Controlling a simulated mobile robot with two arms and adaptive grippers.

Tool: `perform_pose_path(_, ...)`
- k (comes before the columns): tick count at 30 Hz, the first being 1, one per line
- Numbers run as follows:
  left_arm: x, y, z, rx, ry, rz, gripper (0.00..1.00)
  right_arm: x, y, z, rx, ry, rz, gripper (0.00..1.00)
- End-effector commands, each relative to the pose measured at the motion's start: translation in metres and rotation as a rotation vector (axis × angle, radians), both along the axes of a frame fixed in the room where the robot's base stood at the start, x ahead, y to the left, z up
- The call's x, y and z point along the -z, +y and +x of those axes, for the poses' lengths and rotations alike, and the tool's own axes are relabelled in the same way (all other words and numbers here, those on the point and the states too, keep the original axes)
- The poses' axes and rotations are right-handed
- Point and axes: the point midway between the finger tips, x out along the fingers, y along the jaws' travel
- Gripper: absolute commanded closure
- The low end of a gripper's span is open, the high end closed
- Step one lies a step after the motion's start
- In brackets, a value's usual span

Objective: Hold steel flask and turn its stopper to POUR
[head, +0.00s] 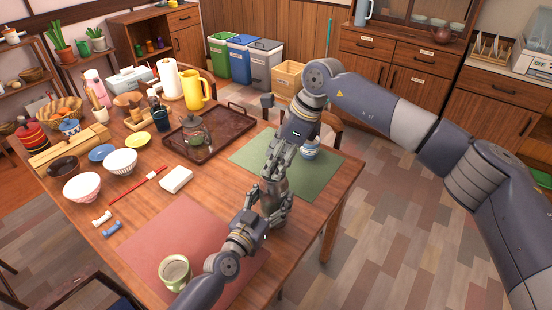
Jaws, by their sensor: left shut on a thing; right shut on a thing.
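The steel flask (276,184) stands upright near the table's right edge, between the red mat and the green mat. My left gripper (272,206) comes from below and is shut around the flask's body. My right gripper (279,158) comes from above and is shut on the stopper at the flask's top. The fingers hide the stopper and any POUR mark, so I cannot tell how it is turned.
A green cup (174,272) stands on the red mat (190,235). A blue-and-white cup (311,149) stands on the green mat (315,178) behind my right gripper. A dark tray (235,121) with a glass teapot (195,132) lies further back. Bowls and dishes crowd the left side.

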Motion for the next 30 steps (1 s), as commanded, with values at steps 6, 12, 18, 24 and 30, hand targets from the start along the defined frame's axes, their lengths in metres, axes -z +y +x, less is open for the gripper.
perform_pose_path(6,0.0,0.001,0.0,-0.001,0.0,-0.002,0.92,0.001,-0.002,0.001,-0.004,-0.001,-0.005,0.76)
perform_pose_path(12,0.0,0.001,0.0,-0.001,0.001,-0.003,0.92,0.001,-0.002,0.001,-0.002,-0.001,-0.005,0.46)
perform_pose_path(18,0.0,0.001,0.0,-0.001,0.0,-0.002,0.92,0.001,-0.001,0.001,-0.003,-0.001,-0.003,0.32)
perform_pose_path(24,0.0,0.0,0.0,-0.001,0.0,-0.001,0.92,0.0,-0.001,0.0,-0.003,-0.001,-0.002,0.32)
perform_pose_path(30,0.0,0.0,0.0,-0.001,0.0,-0.001,0.92,-0.019,-0.008,0.001,-0.001,-0.005,-0.001,0.32)
